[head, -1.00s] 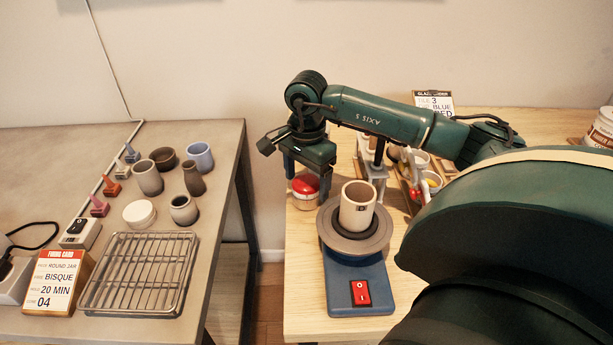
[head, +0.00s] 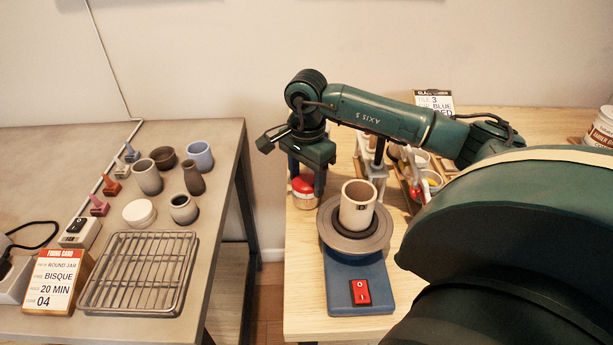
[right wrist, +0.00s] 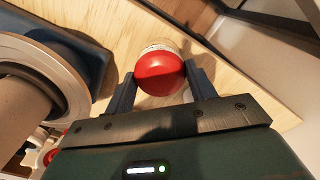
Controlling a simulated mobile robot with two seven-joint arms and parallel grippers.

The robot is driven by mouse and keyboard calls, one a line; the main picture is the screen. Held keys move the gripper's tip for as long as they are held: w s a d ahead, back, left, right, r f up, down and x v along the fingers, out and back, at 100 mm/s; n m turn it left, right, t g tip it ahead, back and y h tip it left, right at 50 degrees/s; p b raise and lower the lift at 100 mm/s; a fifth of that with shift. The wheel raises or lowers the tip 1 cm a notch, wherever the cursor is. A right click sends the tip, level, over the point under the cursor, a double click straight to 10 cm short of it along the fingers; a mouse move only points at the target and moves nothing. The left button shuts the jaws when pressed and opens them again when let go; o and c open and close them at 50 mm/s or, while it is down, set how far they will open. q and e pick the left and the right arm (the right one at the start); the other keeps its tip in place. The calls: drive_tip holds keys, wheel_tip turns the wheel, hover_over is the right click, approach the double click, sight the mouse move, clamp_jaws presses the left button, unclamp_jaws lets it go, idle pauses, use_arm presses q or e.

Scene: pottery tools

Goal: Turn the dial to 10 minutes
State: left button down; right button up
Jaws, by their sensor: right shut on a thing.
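The dial is the red domed top (head: 303,186) of a small round timer with a white base, on the wooden table behind the turntable. My right gripper (head: 306,183) reaches down over it, with a finger on either side. In the right wrist view the red dome (right wrist: 160,73) sits between the two fingers, which are shut on it. Part of the white base (right wrist: 160,46) shows beyond the dome with small markings too small to read. No pointer or set time can be read. My left gripper is not in view.
A blue turntable (head: 360,275) with a beige cup (head: 357,208) stands close to the timer. Racks with small tools and cups are behind my arm. The grey table at left holds a wire rack (head: 138,272), several pots and a firing card (head: 53,283) reading 20 MIN.

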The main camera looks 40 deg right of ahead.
sight(306, 179)
drive_tip(key=m+b, duration=0.1)
drive_tip(key=m, duration=0.4)
drive_tip(key=shift+f, duration=0.1)
drive_tip(key=m+b, duration=0.1)
drive_tip(key=m, duration=0.5)
drive_tip(key=shift+m, duration=0.3)
idle(0.4)
drive_tip(key=o, duration=1)
wheel_tip(306, 179, up, 13)
drive_tip(key=shift+p, duration=0.45)
